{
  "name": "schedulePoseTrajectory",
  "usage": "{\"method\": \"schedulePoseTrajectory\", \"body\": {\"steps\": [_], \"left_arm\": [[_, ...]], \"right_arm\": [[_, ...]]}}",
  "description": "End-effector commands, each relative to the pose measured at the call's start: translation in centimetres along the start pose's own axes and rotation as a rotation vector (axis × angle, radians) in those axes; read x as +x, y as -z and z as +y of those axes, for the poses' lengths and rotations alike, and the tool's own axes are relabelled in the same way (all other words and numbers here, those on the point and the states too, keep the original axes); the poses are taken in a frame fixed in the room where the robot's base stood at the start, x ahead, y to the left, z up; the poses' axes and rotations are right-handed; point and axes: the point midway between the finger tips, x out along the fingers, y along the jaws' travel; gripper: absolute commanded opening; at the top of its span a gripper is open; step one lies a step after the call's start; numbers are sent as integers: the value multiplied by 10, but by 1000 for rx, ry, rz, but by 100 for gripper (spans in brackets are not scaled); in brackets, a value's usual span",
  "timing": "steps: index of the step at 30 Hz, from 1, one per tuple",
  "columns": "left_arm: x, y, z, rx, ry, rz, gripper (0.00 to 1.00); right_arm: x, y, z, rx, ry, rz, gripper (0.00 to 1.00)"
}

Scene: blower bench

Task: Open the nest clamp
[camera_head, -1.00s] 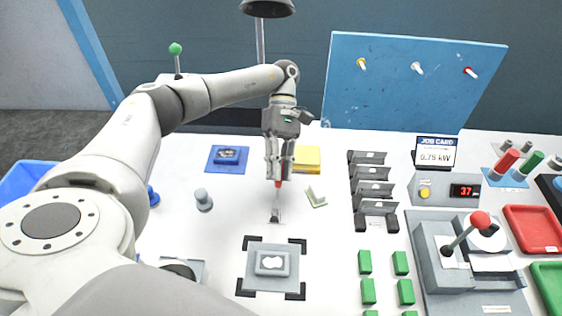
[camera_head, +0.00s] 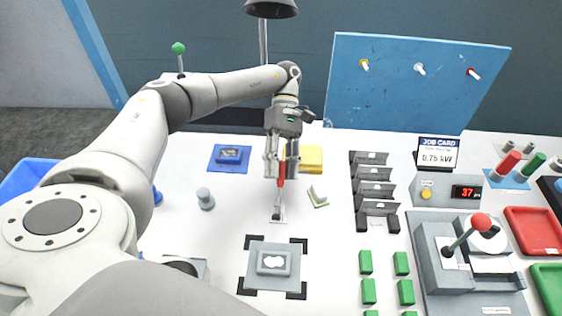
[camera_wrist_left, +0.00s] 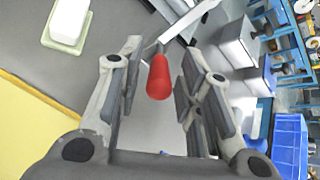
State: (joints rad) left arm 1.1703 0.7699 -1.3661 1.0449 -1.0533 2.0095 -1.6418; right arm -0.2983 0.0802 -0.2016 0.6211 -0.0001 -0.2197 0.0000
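The nest clamp is a small metal toggle clamp (camera_head: 277,213) with a red handle (camera_head: 281,172), standing on the bench behind the grey nest plate (camera_head: 273,281). In the head view its handle points up between the fingers of my left gripper (camera_head: 281,175). In the left wrist view the red handle (camera_wrist_left: 158,78) lies between the two spread fingers (camera_wrist_left: 158,85), with a clear gap on the right side. The left gripper is open around the handle, not closed on it. My right gripper is not in view.
A grey peg (camera_head: 205,198) stands left of the clamp, and a small pale green angled piece (camera_head: 318,196) lies close to its right. Blue (camera_head: 229,158) and yellow (camera_head: 311,158) pads lie behind. A black rack (camera_head: 373,188) stands further right.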

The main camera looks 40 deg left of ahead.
Motion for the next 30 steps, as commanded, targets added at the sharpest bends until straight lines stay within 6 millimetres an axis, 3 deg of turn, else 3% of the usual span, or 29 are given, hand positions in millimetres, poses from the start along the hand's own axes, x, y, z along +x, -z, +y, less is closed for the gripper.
{"method": "schedulePoseTrajectory", "body": {"steps": [11, 30], "left_arm": [[-1, -2, -2, 0, 4, 2, 38], [-52, -61, -40, -1, 3, 2, 38]], "right_arm": [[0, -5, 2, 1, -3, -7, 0], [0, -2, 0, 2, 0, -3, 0]]}}
